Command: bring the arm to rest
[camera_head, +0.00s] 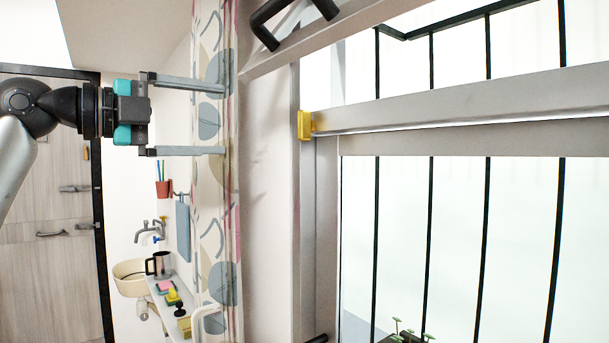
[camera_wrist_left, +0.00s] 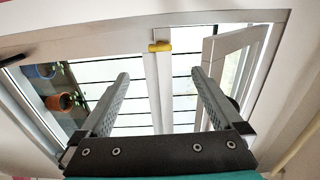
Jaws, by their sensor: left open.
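My left gripper (camera_head: 224,119) comes in from the left in the head view, high in front of the patterned curtain. Its two long grey fingers are spread wide, and nothing is between them. In the left wrist view the same gripper (camera_wrist_left: 158,75) is open and points toward the window, with its fingers apart and empty. It appears clear of the window frame in that view. My right gripper is in neither view.
The window frame (camera_head: 450,105) with dark bars behind fills the right side. A yellow block (camera_head: 305,124) sits on the frame. A patterned curtain (camera_head: 215,220) hangs beside it. A basin (camera_head: 130,277), dark mug (camera_head: 159,264) and shelf items stand lower left. A wooden door (camera_head: 50,270) is far left.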

